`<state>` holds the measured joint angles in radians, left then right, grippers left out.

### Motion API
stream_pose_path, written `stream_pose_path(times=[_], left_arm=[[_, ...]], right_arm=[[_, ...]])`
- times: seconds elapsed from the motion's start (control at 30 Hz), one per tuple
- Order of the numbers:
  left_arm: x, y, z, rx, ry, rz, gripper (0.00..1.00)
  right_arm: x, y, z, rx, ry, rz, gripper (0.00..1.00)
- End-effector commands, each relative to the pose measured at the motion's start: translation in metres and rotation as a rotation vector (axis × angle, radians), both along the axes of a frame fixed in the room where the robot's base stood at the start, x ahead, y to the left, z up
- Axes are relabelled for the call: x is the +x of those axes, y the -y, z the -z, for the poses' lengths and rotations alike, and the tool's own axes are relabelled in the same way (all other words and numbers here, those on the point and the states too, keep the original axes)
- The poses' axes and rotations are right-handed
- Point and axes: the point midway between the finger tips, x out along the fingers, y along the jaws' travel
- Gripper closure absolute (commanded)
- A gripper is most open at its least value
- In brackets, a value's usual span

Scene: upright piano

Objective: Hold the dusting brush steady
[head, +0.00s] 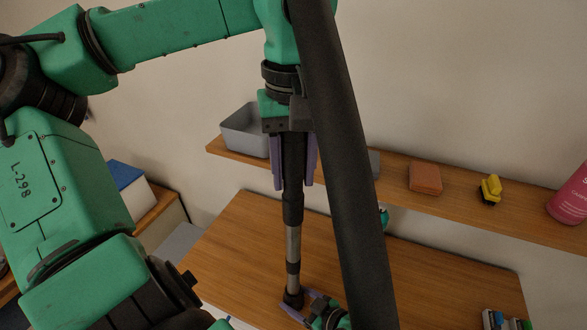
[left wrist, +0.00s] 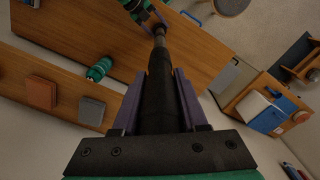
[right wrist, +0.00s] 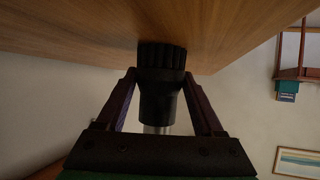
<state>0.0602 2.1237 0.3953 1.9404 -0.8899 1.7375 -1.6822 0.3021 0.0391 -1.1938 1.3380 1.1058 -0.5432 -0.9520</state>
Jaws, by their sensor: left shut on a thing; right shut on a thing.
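My left gripper (head: 294,185) points down, its purple fingers on either side of the black upper part of a long wand. The wand's grey metal tube (head: 293,245) stands nearly upright in the head view. In the left wrist view the wand's black part (left wrist: 160,90) runs away between the fingers. My right gripper (head: 308,303) is at the wand's lower end. In the right wrist view the dusting brush (right wrist: 161,60), black with a ring of bristles, sits between the right gripper's fingers. Its bristles face the wooden surface; I cannot tell whether they touch.
A wooden table (head: 235,225) lies below. A wall shelf (head: 395,170) holds a grey bin (head: 245,130), an orange block (head: 425,177), a yellow item (head: 490,188) and a pink bottle (head: 570,200). A thick dark tube (head: 345,150) crosses the head view and hides part of the table.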

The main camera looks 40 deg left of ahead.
Motion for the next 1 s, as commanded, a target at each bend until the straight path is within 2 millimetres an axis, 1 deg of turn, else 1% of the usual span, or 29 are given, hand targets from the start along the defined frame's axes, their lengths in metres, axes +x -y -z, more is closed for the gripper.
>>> stream_pose_path(times=[1.0], left_arm=[[0.0,0.0,0.013,0.0,0.0,0.0,1.0]], right_arm=[[0.0,0.0,0.0,0.0,0.0,0.0,0.97]])
